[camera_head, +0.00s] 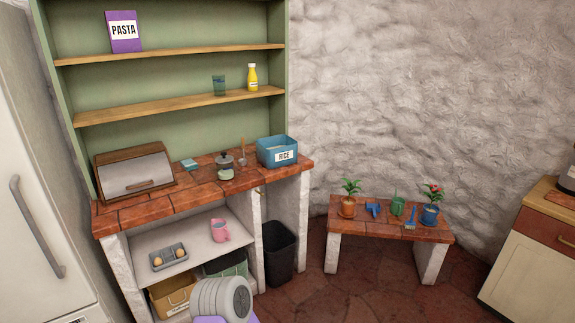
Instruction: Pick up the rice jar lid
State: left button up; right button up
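I cannot tell from the picture whether this jar holds the rice. No separate lid shows on the blue bin. Neither of my grippers is in view.
A bread box (133,174), a small blue item (189,164) and a spoon-like utensil (243,153) share the counter (159,208). Shelves rise behind it. A dark bin (279,252) stands below, and a low bench (388,226) with potted plants stands right.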

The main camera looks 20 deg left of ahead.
aim_at(225, 159)
jog(key=z, duration=0.1)
jog(key=i, duration=1.1)
jog(key=u, duration=0.75)
jog(key=i, duration=1.55)
jog(key=u, duration=1.2)
